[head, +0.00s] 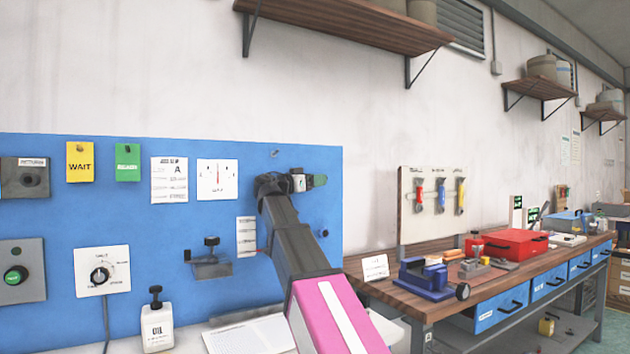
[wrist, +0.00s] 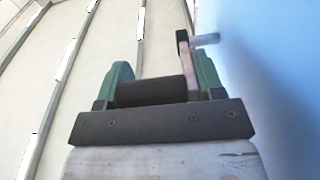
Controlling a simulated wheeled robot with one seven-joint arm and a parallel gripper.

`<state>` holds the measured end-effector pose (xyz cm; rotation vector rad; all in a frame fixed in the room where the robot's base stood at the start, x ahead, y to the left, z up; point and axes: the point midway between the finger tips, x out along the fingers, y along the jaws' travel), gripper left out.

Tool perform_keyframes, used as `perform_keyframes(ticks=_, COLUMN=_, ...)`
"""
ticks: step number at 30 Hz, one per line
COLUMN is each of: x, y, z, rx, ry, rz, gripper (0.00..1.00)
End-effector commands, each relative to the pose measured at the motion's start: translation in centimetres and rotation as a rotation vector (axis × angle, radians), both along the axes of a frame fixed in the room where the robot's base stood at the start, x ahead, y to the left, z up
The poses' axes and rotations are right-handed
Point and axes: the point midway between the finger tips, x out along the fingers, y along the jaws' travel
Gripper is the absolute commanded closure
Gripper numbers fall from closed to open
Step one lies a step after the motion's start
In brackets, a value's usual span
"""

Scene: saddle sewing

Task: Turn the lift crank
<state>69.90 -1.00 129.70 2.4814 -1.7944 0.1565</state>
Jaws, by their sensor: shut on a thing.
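My gripper (head: 318,181) is at the upper right of the blue panel, its green fingertips close to the panel face. In the wrist view my gripper (wrist: 152,85) has a green finger on either side of a dark cylindrical grip, and it is shut on it. This grip looks like the handle of the lift crank (wrist: 151,91). A pale, pinkish bar with a dark end rises beside the right finger, and a short grey pin sticks out from its top toward the panel. In the head view my gripper and arm hide most of the crank.
The blue panel (head: 140,225) carries yellow WAIT and green cards, paper sheets, a dial gauge (head: 217,180), a rotary switch (head: 102,272) and a bracket with a black knob (head: 211,262). A white bottle (head: 157,327) stands below. A workbench (head: 420,302) with tools is at right.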

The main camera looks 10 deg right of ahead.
Motion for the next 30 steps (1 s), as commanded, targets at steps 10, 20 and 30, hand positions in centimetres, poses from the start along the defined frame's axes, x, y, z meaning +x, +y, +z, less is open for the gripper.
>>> perform_keyframes(ticks=10, x=-0.8, y=-0.5, z=-1.7, rx=-0.256, ry=-0.082, rz=-0.013, gripper=0.81)
perform_keyframes(ticks=20, x=-0.7, y=-0.9, z=-2.4, rx=-0.448, ry=-0.147, rz=-0.012, gripper=0.81)
perform_keyframes(ticks=30, x=-0.7, y=-1.1, z=-2.8, rx=-0.524, ry=-0.172, rz=-0.010, gripper=0.81)
